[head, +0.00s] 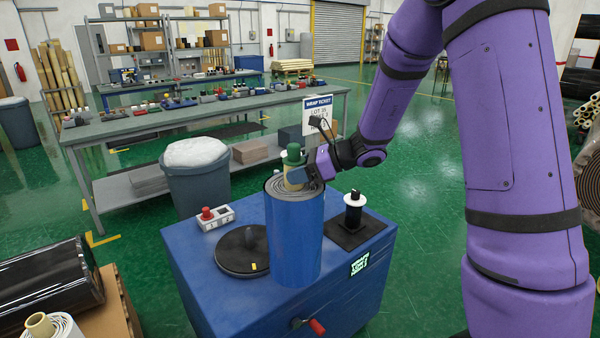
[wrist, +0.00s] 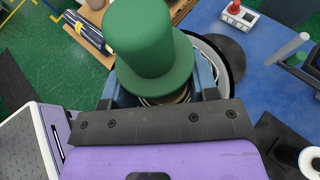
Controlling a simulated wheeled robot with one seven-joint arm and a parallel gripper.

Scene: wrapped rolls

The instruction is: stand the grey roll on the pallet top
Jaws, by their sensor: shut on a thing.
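The roll (head: 295,240) stands upright over the blue machine top; its side looks blue, with a grey spiral upper end. A beige core (head: 293,181) sticks up from it, topped by a green hat-shaped plug (head: 293,155). The plug (wrist: 150,50) fills the middle of the wrist view and hides much of the roll. My gripper (head: 308,174) is shut on the roll's core just below the plug; its fingers (wrist: 160,92) flank it. I cannot tell whether the roll's base touches the machine. A brown pallet-like surface (head: 122,305) shows at the lower left.
The blue machine (head: 190,275) carries a black turntable disc (head: 240,252), a button box (head: 213,216) and a black-and-white spool (head: 354,212). A black wrapped roll (head: 50,285) and a cream-cored roll (head: 45,326) occupy the lower left. A grey bin (head: 196,180) and a long bench stand behind.

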